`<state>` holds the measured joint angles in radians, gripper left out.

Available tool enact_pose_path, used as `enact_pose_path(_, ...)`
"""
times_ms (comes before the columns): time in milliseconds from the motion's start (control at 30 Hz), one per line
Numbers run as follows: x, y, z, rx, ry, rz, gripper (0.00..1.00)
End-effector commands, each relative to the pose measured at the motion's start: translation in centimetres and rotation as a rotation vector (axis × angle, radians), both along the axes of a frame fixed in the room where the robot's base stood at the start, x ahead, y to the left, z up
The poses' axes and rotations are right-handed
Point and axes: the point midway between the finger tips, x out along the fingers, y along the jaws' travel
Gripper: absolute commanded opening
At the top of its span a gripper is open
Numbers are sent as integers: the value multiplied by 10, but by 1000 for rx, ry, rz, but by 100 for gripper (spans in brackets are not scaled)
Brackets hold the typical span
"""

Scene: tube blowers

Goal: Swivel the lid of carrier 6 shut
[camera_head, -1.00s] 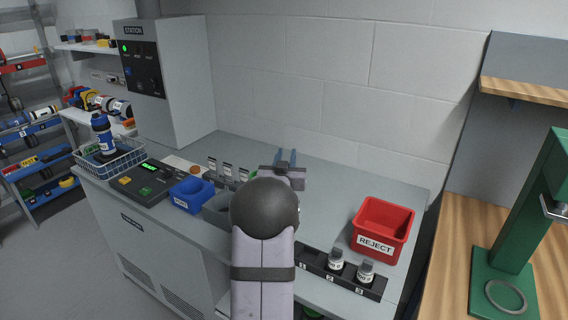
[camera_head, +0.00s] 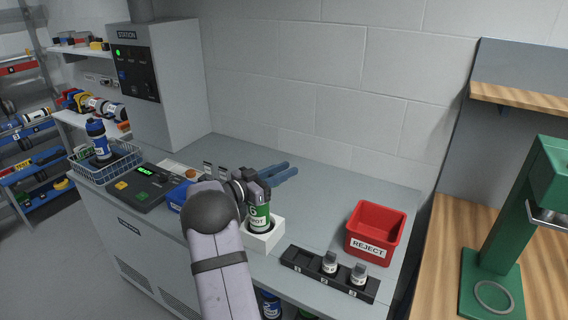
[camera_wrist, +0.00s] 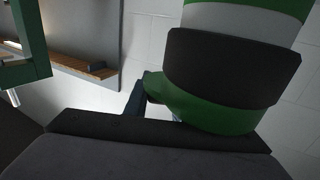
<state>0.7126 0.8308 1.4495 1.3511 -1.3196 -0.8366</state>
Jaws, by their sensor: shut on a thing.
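A carrier (camera_head: 259,217) with a green body, dark bands and a white label stands upright in a white block (camera_head: 263,240) at the bench front. Its number cannot be read. In the wrist view the carrier (camera_wrist: 235,65) is very close, with a black band and a rounded green lid (camera_wrist: 205,112) at its end, jutting to the left.
A blue bin (camera_head: 178,194), a control box (camera_head: 143,185) and a wire basket (camera_head: 107,163) are left.

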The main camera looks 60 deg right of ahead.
Motion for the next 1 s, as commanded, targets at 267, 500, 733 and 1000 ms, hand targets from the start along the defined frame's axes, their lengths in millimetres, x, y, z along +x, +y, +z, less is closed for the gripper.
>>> enact_pose_path(267,-2,11,0,-3,-3,-181,1)
enact_pose_path(500,-3,17,1,-5,-4,-281,1)
enact_pose_path(733,-3,21,1,-6,-3,-352,1)
enact_pose_path(1000,-3,26,1,-6,-4,-423,1)
